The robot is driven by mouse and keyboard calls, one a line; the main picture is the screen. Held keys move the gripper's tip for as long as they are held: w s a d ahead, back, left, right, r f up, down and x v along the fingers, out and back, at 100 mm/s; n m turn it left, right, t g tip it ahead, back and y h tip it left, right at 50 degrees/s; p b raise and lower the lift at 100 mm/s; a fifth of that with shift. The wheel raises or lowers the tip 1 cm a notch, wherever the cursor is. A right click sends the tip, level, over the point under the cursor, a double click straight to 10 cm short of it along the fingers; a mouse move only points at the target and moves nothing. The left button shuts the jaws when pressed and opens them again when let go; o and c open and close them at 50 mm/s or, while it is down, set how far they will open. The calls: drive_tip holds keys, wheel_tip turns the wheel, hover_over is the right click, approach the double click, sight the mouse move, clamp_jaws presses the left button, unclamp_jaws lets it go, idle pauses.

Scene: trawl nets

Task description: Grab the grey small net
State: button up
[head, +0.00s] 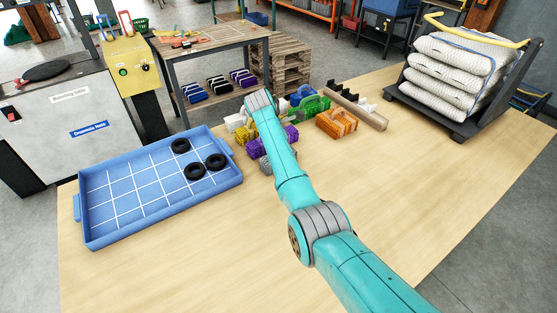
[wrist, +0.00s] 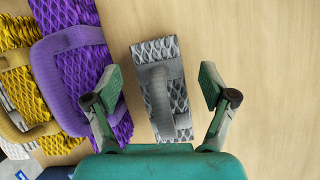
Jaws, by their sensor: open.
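The grey small net (wrist: 161,88) lies on the table in the wrist view, a narrow netted block with a grey strap handle. My gripper (wrist: 160,85) is open above it, with one finger on each side and the net between them. No contact with the net shows. In the head view, a small part of the grey net (head: 265,163) shows left of my arm, which hides the rest. The gripper's fingers are hidden in the head view.
A purple net (wrist: 75,65) lies close to the left finger, with a yellow net (wrist: 22,80) beyond it. A blue gridded tray (head: 120,200) holding black rings stands left. An orange net (head: 337,122) lies right of the cluster. Bare table lies right of the grey net.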

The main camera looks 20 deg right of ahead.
drive_tip(key=c, duration=1.4)
drive_tip(key=shift+o, duration=0.2)
